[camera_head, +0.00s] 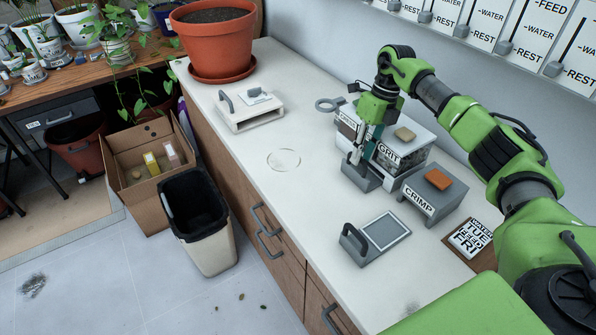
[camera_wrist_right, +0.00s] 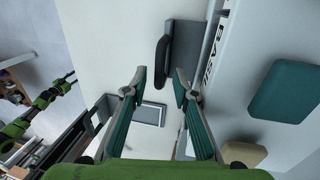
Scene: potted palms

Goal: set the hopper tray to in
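A white hopper box (camera_head: 415,128) with labels, one reading GRIT, stands on the counter. A grey tray (camera_head: 362,175) sticks out from its front, below my right gripper (camera_head: 362,150). In the right wrist view the tray (camera_wrist_right: 186,45) has a dark upright handle (camera_wrist_right: 162,62). The handle lies just beyond and between the teal fingertips of my right gripper (camera_wrist_right: 158,78). These fingers are apart, with nothing gripped between them. In the head view the gripper partly covers the tray and handle. My left gripper is not in view.
A grey plate with a handle (camera_head: 375,238) lies nearer on the counter. A grey CRIMP box (camera_head: 432,192) stands right of the hopper. A white handled block (camera_head: 248,108), a clear disc (camera_head: 284,160) and a large potted planter (camera_head: 215,42) are farther left. The counter's middle is mostly clear.

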